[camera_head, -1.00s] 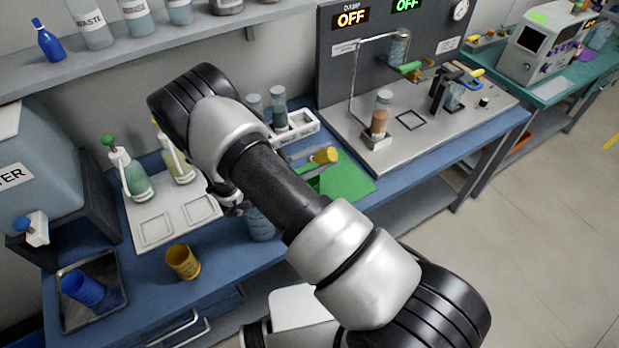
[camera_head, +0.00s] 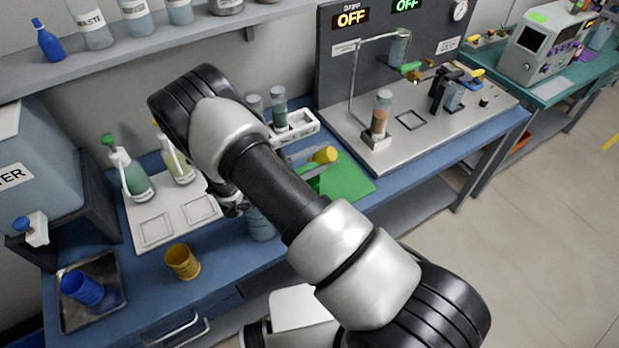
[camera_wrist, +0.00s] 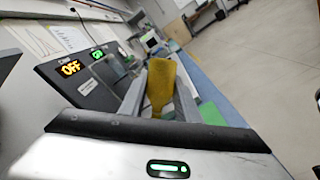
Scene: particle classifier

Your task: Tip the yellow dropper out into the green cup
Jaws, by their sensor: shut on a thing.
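The yellow dropper (camera_head: 324,155) is held between the tips of my gripper (camera_head: 308,160), above the green mat. It lies tilted toward horizontal in the head view, and only its yellow end shows clearly. In the wrist view the yellow dropper (camera_wrist: 160,88) sits between the two grey fingers of my gripper (camera_wrist: 160,100), which are shut on it. A darker green shape (camera_head: 313,178) shows just below the fingers; I cannot tell whether it is the green cup. The dropper's other end is hidden.
The green mat (camera_head: 352,185) lies on the blue bench. A white rack (camera_head: 298,125) with vials stands behind the gripper, and a grey apparatus (camera_head: 450,120) stands to the right. A yellow cup (camera_head: 183,262) and a metal tray (camera_head: 73,318) holding a blue cup are at left.

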